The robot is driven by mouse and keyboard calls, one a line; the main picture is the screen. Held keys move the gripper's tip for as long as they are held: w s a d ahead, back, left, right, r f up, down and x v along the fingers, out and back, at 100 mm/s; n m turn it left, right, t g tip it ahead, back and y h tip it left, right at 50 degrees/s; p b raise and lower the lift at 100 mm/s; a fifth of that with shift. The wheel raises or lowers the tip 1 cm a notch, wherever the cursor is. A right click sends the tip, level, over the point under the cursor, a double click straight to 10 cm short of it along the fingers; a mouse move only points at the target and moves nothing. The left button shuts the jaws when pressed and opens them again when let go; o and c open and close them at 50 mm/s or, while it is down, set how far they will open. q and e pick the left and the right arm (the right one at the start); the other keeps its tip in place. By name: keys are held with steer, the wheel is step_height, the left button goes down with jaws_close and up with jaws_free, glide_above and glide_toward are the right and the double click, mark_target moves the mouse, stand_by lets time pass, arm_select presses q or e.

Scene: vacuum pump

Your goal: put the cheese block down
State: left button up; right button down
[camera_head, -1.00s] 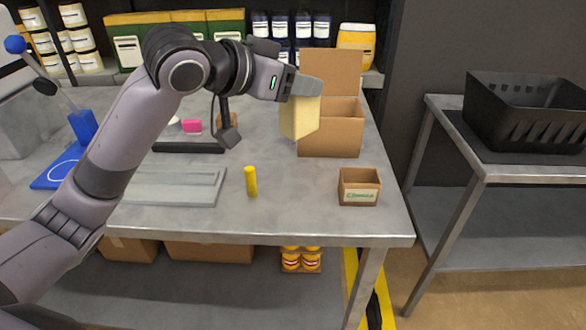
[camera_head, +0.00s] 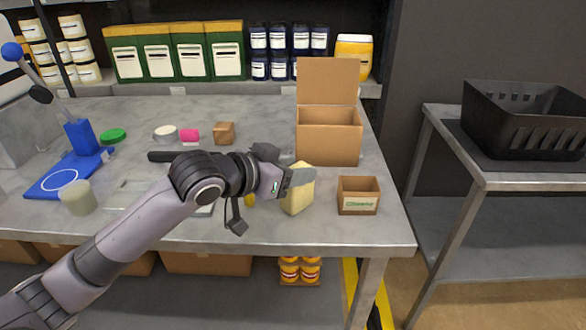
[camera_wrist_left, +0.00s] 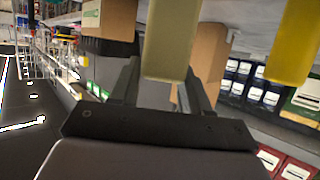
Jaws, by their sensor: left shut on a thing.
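The cheese block (camera_head: 298,197) is a pale yellow block near the right front of the grey table (camera_head: 250,232). My left gripper (camera_head: 298,178) is shut on its upper part. The block is upright and slightly tilted, low over the table; I cannot tell whether its bottom touches the surface. In the left wrist view the block (camera_wrist_left: 168,40) stands between the fingers of my left gripper (camera_wrist_left: 165,75). My right gripper is not in view.
A small labelled box (camera_head: 358,196) stands just right of the block. An open cardboard box (camera_head: 329,134) is behind it. A yellow cylinder (camera_head: 249,199) is partly hidden by my left gripper. A black crate (camera_head: 525,118) is on the right table. The table's front edge is close.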

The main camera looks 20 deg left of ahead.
arm_select(q)
steer(key=o, duration=1.3)
steer(key=shift+c, duration=0.2)
steer(key=v, duration=1.2)
steer(key=shift+s, duration=0.1)
